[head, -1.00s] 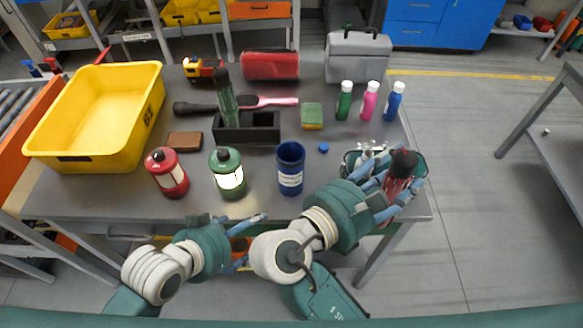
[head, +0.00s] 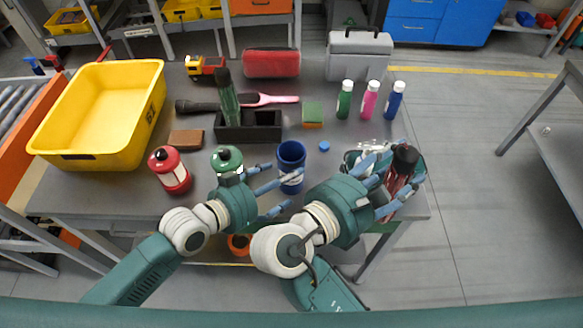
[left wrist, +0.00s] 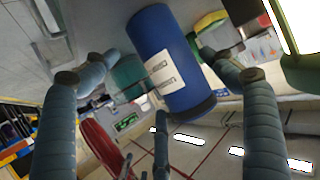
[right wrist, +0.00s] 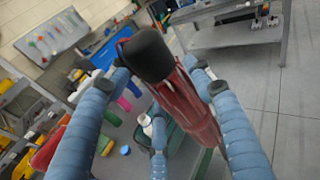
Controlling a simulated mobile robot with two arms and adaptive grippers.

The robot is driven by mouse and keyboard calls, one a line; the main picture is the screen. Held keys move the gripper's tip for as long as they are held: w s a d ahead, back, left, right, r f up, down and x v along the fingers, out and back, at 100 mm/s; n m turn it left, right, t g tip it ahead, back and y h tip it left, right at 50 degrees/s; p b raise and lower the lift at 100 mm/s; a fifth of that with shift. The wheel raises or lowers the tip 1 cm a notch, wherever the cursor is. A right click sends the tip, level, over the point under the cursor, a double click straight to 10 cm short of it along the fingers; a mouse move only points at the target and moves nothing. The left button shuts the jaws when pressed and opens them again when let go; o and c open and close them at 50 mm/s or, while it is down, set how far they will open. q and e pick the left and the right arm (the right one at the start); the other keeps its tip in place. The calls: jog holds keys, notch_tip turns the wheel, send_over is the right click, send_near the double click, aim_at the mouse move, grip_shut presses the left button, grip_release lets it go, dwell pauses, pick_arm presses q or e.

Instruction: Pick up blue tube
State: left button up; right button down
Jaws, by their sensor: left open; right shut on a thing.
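The blue tube (head: 291,160) is an open-topped dark blue cylinder with a white label, standing upright on the table in the head view. In the left wrist view the blue tube (left wrist: 168,62) lies between the fingers, which are apart on either side of it. My left gripper (head: 277,187) is open at the tube's front left, beside the green canister. My right gripper (head: 393,181) is shut on a red bundle with a black top (head: 402,168), at the table's front right corner. The red bundle (right wrist: 186,95) also shows between the fingers in the right wrist view.
A green canister (head: 226,161) and a red canister (head: 170,170) stand left of the tube. A black holder (head: 262,132) with a green bottle is behind it. A yellow bin (head: 62,158) is at left. Several small bottles stand at back right, and a blue cap (head: 324,146) lies nearby.

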pick_arm(q)
jog(key=shift+w+d+f, duration=0.1)
jog(key=shift+w+d, duration=0.25)
jog(key=shift+w, duration=0.05)
pick_arm(e)
jog(key=shift+r, duration=0.35)
pick_arm(q)
jog(key=shift+p+x, duration=0.8)
jog(key=shift+x, duration=1.5)
pick_arm(e)
jog(key=shift+r, duration=0.6)
pick_arm(q)
jog(key=shift+a+f, duration=0.1)
jog(key=shift+a, duration=0.1)
jog(key=shift+c, duration=1.3)
jog(key=c, duration=0.7)
